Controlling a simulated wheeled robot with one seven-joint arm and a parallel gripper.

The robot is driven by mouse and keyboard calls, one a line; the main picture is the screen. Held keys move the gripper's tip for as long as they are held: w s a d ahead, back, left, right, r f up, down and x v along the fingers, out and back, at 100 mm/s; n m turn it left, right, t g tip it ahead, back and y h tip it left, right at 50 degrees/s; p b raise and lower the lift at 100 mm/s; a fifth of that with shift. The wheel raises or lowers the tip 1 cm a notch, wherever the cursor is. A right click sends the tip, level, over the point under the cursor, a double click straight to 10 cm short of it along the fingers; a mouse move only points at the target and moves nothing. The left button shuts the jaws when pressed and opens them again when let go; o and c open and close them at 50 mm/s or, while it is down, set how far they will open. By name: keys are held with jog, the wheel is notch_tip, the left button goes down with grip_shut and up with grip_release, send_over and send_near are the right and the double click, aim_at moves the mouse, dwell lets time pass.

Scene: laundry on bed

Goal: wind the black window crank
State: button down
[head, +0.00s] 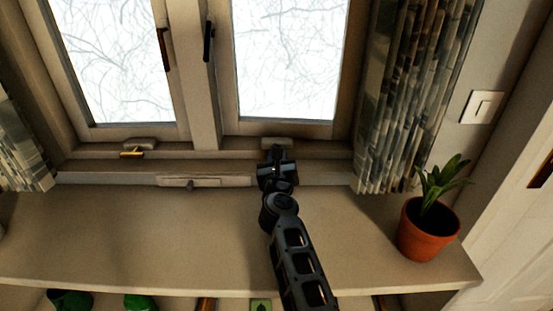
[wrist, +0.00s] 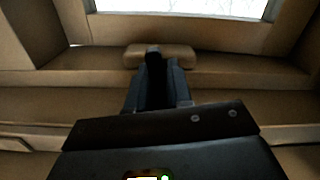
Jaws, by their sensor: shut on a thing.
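The black window crank (wrist: 153,54) sits at a beige housing (wrist: 172,52) on the sill below the right-hand window. In the wrist view, its dark end shows at the tips of my gripper (wrist: 158,72), whose fingers are shut on it. The rest of the crank is hidden between the fingers. In the head view, my gripper (head: 277,158) reaches up to the same housing (head: 277,142), and the crank is hard to tell from the dark fingers.
A brass-coloured crank (head: 132,153) sits below the left window. A grey handle (head: 203,183) is on the ledge front. A potted plant (head: 430,230) stands right on the shelf (head: 130,240), beside a patterned curtain (head: 405,100). The shelf left of my arm is clear.

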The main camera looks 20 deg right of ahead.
jog(key=m, duration=0.2)
jog(key=m+b, duration=0.1)
jog(key=m, duration=0.1)
jog(key=m+b, duration=0.1)
jog(key=m, duration=0.1)
jog(key=shift+a+f, duration=0.15)
jog(key=shift+f, duration=0.25)
jog(key=m+b, duration=0.2)
jog(key=m, duration=0.4)
jog(key=shift+r, duration=0.15)
jog(key=shift+m, duration=0.4)
jog(key=c, duration=1.1)
grip_release()
jog(key=shift+r, duration=0.2)
jog(key=shift+v, duration=3.85)
